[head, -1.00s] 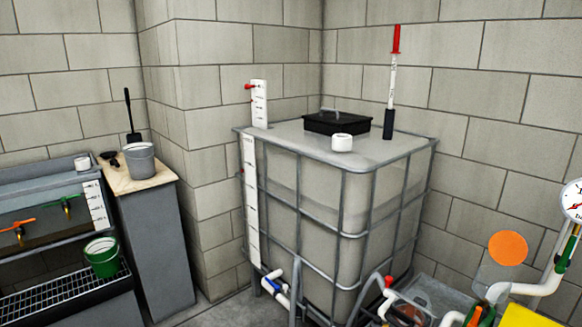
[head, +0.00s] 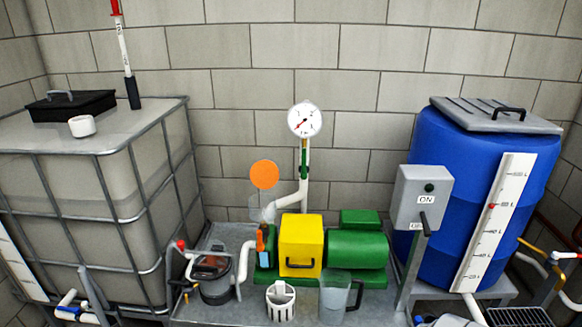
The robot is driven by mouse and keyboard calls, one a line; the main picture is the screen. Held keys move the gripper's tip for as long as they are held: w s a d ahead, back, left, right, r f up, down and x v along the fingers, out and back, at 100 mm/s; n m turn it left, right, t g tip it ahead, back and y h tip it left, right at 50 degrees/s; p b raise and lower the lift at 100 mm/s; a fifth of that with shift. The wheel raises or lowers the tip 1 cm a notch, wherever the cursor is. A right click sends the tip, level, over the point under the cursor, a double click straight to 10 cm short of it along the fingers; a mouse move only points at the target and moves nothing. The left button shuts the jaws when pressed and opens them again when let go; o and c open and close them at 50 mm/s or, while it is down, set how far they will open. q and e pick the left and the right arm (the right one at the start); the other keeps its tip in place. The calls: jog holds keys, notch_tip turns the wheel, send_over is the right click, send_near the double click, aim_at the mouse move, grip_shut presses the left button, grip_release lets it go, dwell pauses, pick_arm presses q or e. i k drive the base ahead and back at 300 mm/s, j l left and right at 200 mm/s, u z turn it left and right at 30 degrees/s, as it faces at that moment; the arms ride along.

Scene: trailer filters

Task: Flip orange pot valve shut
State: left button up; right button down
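A grey strainer pot (head: 214,280) with a dark, partly clear lid stands on the grey platform left of centre. An upright orange lever (head: 261,240) with a blue part under it stands between this pot and the yellow box. I cannot tell whether this lever is the orange pot valve, or its exact setting. A small yellow-orange handle (head: 186,296) shows low at the pot's left side. Neither of my grippers is in view.
A caged tank (head: 90,200) stands left and a blue barrel (head: 450,170) right. Between them are a yellow box (head: 301,240), green motor (head: 357,249), clear jug (head: 336,297), white basket (head: 280,301), gauge (head: 304,120), orange disc (head: 264,174) and grey switch box (head: 421,198).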

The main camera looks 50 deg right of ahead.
aim_at(260, 246)
jog(key=z, duration=1.65)
jog(key=i+u, duration=0.5)
